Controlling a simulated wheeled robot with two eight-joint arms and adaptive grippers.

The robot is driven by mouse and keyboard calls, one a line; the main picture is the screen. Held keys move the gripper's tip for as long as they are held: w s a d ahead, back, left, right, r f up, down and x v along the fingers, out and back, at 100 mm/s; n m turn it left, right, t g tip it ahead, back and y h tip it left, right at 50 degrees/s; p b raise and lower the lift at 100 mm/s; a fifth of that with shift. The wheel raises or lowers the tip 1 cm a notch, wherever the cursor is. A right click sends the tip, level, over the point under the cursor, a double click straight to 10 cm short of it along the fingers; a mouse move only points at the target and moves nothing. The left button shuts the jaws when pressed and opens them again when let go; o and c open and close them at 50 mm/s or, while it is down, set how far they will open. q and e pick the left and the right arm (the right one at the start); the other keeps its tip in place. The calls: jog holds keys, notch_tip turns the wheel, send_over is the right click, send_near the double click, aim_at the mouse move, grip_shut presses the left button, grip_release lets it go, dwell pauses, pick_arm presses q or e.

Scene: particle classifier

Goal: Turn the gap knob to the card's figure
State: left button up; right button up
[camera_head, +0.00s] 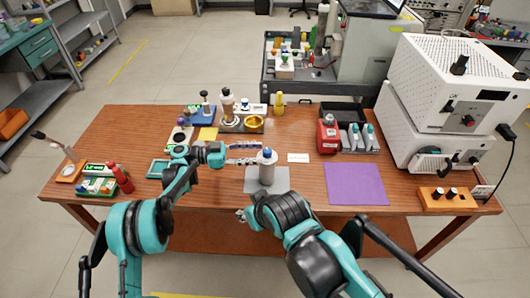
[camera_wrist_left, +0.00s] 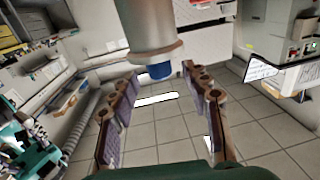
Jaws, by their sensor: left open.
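A grey cylindrical device with a blue knob on top (camera_head: 267,153) stands upright on a grey mat (camera_head: 280,180) near the table's front middle. In the left wrist view the metal cylinder (camera_wrist_left: 148,22) has a copper-coloured rim and the blue knob (camera_wrist_left: 155,71). My left gripper (camera_head: 257,154) is open, its fingers pointing right at the device's top. In the wrist view its fingers (camera_wrist_left: 160,72) lie apart on both sides of the knob; contact is not clear. A small white card (camera_head: 298,158) lies right of the device; its figure is unreadable. My right gripper (camera_head: 243,214) is small and partly hidden near the front edge.
A purple mat (camera_head: 356,184) lies to the right, with a red device (camera_head: 327,136) behind it. White instrument boxes (camera_head: 455,85) stand at the far right. A brass bowl (camera_head: 254,122) stands behind the device. A red bottle (camera_head: 122,177) stands at the left.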

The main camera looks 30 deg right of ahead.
pick_arm(q)
jog(key=v, duration=0.7)
jog(key=shift+w+a, duration=0.2)
jog(key=shift+a, duration=0.05)
jog(key=shift+w+f, duration=0.1)
